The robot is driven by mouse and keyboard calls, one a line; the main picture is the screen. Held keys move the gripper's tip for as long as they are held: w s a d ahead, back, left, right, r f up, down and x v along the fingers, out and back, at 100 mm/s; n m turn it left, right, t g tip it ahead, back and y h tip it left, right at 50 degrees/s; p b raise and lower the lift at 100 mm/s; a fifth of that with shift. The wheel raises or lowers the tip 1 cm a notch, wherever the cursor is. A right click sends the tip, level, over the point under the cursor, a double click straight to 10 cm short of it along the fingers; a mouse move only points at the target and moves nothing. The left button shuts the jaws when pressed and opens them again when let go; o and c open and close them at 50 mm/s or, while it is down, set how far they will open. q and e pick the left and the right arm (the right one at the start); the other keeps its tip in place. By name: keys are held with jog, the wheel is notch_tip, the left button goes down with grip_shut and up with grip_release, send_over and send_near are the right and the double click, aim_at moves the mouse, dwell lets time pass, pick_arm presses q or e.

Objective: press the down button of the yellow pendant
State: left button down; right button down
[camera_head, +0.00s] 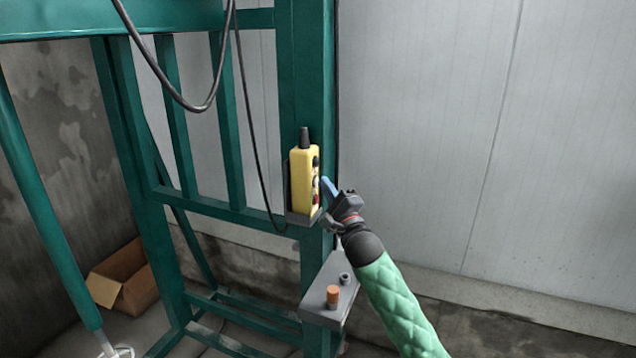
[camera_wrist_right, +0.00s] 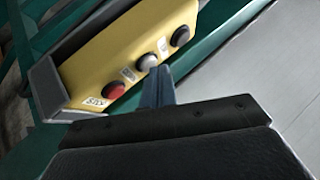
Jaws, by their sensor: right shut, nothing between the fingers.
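The yellow pendant (camera_head: 303,180) stands upright in a grey holder on a green post in the head view. In the right wrist view the pendant (camera_wrist_right: 110,57) shows a red button (camera_wrist_right: 114,90) labelled STOP, a white button (camera_wrist_right: 147,61) in the middle and a dark button (camera_wrist_right: 180,36) at the far end. The labels beside the latter two are too small to read. My right gripper (camera_head: 326,185) is shut and empty beside the pendant's button face. In the wrist view its blue fingertips (camera_wrist_right: 157,82) are close to the white button; I cannot tell whether they touch.
A green steel frame (camera_head: 235,212) surrounds the pendant, with black cables (camera_head: 205,105) hanging from above. A cardboard box (camera_head: 122,280) lies at the left. Room to the right is free up to the pale wall.

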pick_arm(q)
jog(key=shift+a, duration=0.2)
pick_arm(e)
jog(key=shift+a, duration=0.1)
jog(key=shift+w+a, duration=0.1)
jog(key=shift+a, duration=0.1)
pick_arm(q)
jog(key=shift+a+r+p, duration=0.3)
pick_arm(e)
jog(key=shift+s+d, duration=0.3)
jog(key=shift+d, duration=0.6)
dwell(0.5)
pick_arm(q)
jog(key=shift+r+p, duration=0.6)
pick_arm(e)
jog(key=shift+s+d, duration=0.25)
jog(key=shift+d, duration=0.55)
jog(key=shift+s+d, duration=0.3)
jog(key=shift+d, duration=0.5)
jog(key=shift+s+d, duration=0.25)
jog(key=shift+d, duration=0.55)
